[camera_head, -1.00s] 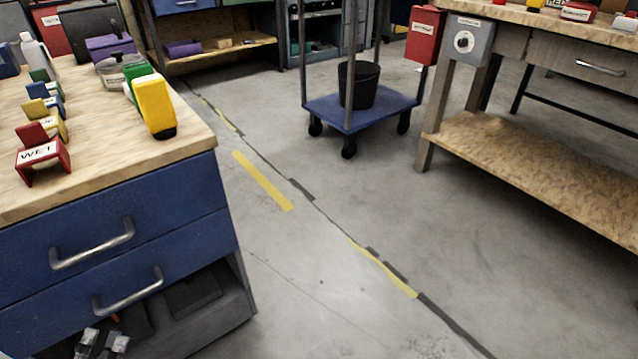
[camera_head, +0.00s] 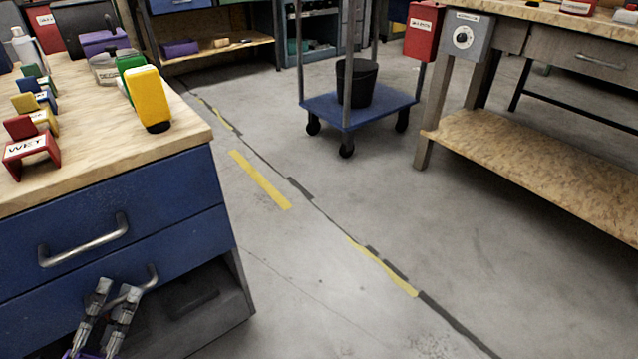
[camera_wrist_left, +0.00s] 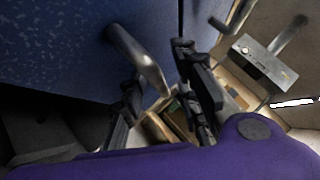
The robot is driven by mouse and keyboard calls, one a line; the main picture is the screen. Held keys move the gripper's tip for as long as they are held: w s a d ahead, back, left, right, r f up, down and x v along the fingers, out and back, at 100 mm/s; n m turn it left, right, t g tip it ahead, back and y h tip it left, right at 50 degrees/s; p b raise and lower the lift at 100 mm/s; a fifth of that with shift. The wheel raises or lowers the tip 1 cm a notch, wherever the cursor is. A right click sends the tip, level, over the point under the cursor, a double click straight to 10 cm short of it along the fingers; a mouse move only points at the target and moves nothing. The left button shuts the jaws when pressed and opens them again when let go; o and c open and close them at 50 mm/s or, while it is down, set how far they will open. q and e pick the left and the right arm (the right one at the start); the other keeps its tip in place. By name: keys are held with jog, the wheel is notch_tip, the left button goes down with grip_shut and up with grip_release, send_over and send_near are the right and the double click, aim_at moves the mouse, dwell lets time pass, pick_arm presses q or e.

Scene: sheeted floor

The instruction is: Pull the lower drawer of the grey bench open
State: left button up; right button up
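The near bench at left has a wooden top (camera_head: 165,148), two blue drawer fronts and a dark grey frame (camera_head: 238,285). Its lower drawer (camera_head: 195,238) is flush with the upper drawer (camera_head: 165,185) and looks closed. The lower drawer's bar handle (camera_head: 149,279) is partly hidden by my left gripper (camera_head: 118,290). The gripper is open, its two fingers apart at the handle. In the left wrist view the handle (camera_wrist_left: 140,58) reaches between the fingers of the left gripper (camera_wrist_left: 157,70); I cannot tell whether they touch it. My right gripper is not in view.
An open grey shelf space lies under the drawers. A blue cart (camera_head: 375,108) with a black bucket (camera_head: 357,82) and another bench (camera_head: 540,165) stand beyond clear floor.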

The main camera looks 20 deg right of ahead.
pick_arm(q)
grip_shut()
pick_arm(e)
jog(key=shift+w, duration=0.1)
pick_arm(q)
jog(key=shift+s+d, duration=0.1)
jog(key=shift+s, duration=0.2)
jog(key=s+d+p, duration=0.2)
jog(key=s+d, duration=0.1)
jog(key=s, duration=0.7)
jog(key=s+d+p, duration=0.2)
jog(key=s+d, duration=0.1)
jog(key=s, duration=0.8)
jog(key=s+d+p, duration=0.3)
jog(key=s, duration=0.7)
jog(key=shift+s, duration=0.3)
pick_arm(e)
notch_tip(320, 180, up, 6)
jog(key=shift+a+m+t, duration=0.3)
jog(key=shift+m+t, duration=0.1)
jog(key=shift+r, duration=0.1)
pick_arm(q)
grip_release()
